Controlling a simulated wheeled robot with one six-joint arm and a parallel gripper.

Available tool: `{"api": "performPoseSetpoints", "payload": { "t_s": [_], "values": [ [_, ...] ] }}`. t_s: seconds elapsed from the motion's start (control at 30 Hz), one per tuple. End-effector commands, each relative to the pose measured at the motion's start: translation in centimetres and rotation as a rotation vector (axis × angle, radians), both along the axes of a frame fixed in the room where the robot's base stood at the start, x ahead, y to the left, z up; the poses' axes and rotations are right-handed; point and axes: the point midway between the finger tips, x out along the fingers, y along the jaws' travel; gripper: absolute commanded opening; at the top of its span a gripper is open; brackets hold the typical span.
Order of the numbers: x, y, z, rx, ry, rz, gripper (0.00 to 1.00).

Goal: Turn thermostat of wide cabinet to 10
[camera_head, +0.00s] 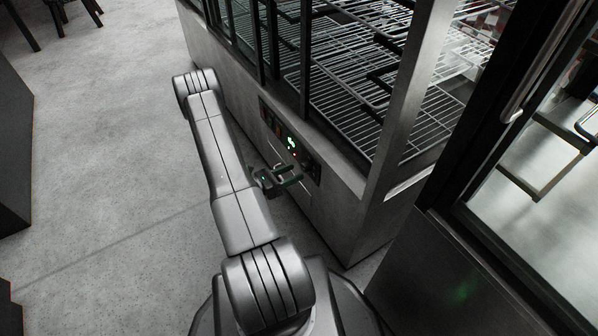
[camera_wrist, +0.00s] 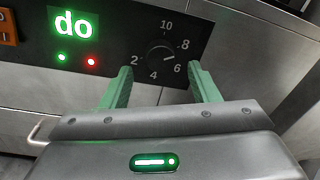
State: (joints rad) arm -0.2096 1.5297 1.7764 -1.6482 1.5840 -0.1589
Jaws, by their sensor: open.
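The wide cabinet (camera_head: 345,200) is a grey metal case with wire shelves behind glass. Its black control panel (camera_head: 285,140) is on the low front. In the wrist view, the thermostat knob (camera_wrist: 160,54) is a small round black dial ringed by the numbers 2, 4, 6, 8 and 10. Its pale pointer mark appears to face right, between 6 and 8. My gripper (camera_wrist: 160,74) is open, with one green finger on each side below the knob and nothing visible between them. The gripper (camera_head: 280,180) is also in the head view, close to the panel. Contact with the panel cannot be told.
A lit green display (camera_wrist: 73,24) is left of the dial, with green and red lights below it. An orange switch (camera_wrist: 7,27) is at the far left. Another glass-door cabinet (camera_head: 470,270) stands close at right. Open floor (camera_head: 110,130) lies to the left.

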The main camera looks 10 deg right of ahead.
Motion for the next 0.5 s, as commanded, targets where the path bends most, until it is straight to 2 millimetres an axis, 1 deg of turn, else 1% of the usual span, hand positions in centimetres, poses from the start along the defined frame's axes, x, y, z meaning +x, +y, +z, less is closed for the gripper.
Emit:
{"api": "performPoseSetpoints", "payload": {
  "t_s": [0.03, 0.2, 0.33, 0.5],
  "values": [
    [0.1, -0.8, -0.1, 0.000, -0.001, -0.004, 0.55],
    [0.6, -2.3, -0.1, 0.001, 0.000, -0.003, 0.55],
    [0.8, -3.0, 0.0, 0.001, 0.000, -0.001, 0.55],
    [0.9, -3.2, 0.0, 0.000, 0.000, 0.000, 0.55]
  ]
}}
